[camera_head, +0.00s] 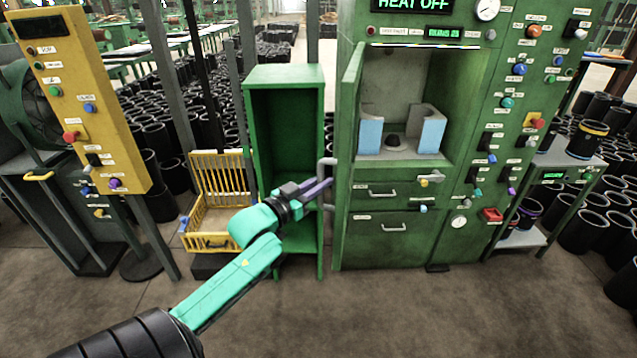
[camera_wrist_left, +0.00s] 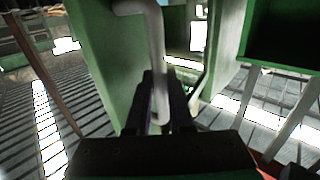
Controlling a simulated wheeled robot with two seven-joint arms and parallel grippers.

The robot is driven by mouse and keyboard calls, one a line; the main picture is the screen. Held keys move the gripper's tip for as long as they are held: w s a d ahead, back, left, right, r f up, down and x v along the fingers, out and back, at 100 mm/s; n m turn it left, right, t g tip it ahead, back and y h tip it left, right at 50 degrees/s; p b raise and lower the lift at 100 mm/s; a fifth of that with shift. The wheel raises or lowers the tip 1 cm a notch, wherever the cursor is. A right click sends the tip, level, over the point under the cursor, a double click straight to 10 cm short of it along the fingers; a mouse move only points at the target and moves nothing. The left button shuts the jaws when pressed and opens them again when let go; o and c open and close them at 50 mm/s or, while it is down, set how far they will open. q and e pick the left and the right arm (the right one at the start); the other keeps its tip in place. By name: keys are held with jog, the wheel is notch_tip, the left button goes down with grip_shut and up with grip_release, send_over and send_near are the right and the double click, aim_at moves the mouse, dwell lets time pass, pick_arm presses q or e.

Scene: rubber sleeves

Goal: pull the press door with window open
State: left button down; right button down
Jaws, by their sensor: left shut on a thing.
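The green press door (camera_head: 349,120) stands swung outward at the left side of the press opening, seen almost edge-on, so its window cannot be made out. Its grey bar handle (camera_head: 326,166) sticks out to the left of the door. My left gripper (camera_head: 318,187) is shut on this handle. In the left wrist view the bent handle (camera_wrist_left: 155,50) runs down between the two dark fingers (camera_wrist_left: 162,112), beside a green panel (camera_wrist_left: 100,55). The press chamber (camera_head: 408,75) is open to view, with blue-and-grey blocks (camera_head: 429,130) and a small dark piece inside. My right gripper is not in view.
A green open cabinet (camera_head: 285,76) stands just left of the press, behind my left arm. A yellow wire basket (camera_head: 211,215) and a yellow control panel (camera_head: 86,85) are further left. A small side table (camera_head: 560,160) stands right of the press. The floor in front is clear.

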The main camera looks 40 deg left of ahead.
pick_arm(q)
jog(key=c, duration=0.8)
grip_release()
jog(key=shift+w+r, duration=0.1)
jog(key=shift+w+a, duration=0.1)
jog(key=shift+s+f, duration=0.2)
jog(key=shift+s, duration=0.2)
jog(key=s+b, duration=0.2)
jog(key=s, duration=1.1)
jog(key=shift+s+a, duration=0.35)
jog(key=shift+s, duration=0.05)
jog(key=shift+r, duration=0.1)
